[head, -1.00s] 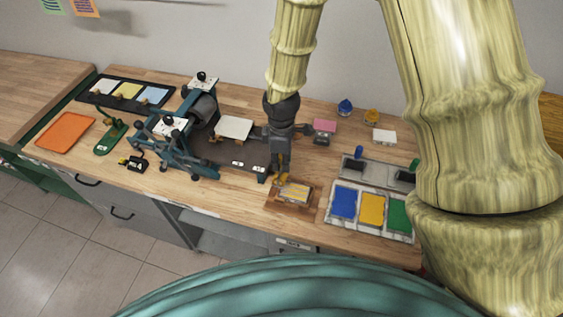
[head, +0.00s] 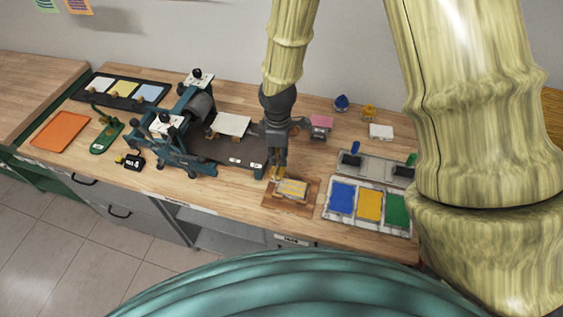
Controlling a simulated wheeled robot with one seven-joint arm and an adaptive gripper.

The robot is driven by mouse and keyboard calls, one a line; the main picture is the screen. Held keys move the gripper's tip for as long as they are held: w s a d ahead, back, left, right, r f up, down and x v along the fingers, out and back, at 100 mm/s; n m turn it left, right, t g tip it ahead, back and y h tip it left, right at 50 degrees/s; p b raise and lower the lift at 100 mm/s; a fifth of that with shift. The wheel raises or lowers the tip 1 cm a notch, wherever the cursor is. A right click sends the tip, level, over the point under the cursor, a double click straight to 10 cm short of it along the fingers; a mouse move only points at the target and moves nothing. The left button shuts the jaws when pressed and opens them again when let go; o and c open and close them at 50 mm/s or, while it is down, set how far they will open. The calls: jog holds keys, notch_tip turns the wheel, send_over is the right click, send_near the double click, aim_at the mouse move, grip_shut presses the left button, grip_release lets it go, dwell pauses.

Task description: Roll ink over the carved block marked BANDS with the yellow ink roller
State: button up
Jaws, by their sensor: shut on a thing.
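My gripper (head: 279,170) is shut on the yellow ink roller (head: 277,174), whose yellow handle shows just under the fingers. The gripper points down at the back left edge of a carved block (head: 292,189). The block shows yellow on its top and sits on a brown wooden board (head: 273,199) near the bench's front edge. Its marking is too small to read. The roller's drum is hidden or too small to make out, so I cannot tell whether it touches the block. An ink slab with blue, yellow (head: 370,206) and green patches lies to the right.
A grey rack (head: 377,166) behind the slab holds blue-handled and green-handled rollers. A teal press (head: 185,135) with a dark bed stands left of my gripper. A pink-topped block (head: 320,125) and a white block (head: 381,131) stand behind. An orange tray (head: 60,131) lies far left.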

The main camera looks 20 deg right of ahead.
aim_at(279, 168)
jog(key=shift+f, duration=0.15)
jog(key=shift+f+b, duration=1.55)
jog(key=shift+f, duration=1.4)
jog(key=shift+f, duration=0.4)
